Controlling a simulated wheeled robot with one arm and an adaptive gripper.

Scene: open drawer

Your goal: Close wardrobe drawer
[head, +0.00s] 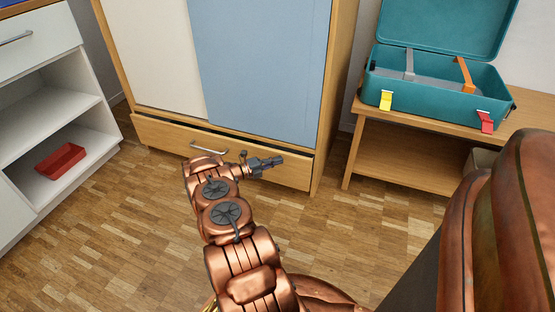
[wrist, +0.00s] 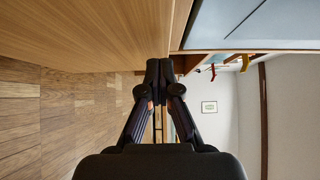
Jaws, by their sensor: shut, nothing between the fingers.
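The wardrobe drawer (head: 160,135) is a light wood front at the bottom of the wardrobe (head: 322,110). A dark gap shows along its top edge, so it stands slightly open. Its metal handle (head: 209,150) is near the middle of the front, just above my arm. My gripper (head: 281,159) is shut and empty, pointing right in front of the drawer's right half. In the wrist view my gripper (wrist: 159,68) has its fingertips together beside the wood front (wrist: 90,35); whether they touch it I cannot tell. My arm hides part of the drawer front.
A white shelf unit (head: 50,105) with a red tray (head: 60,161) stands at left. An open teal case (head: 435,93) sits on a wooden bench (head: 365,150) at right. The parquet floor (head: 120,235) is clear in front of the drawer.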

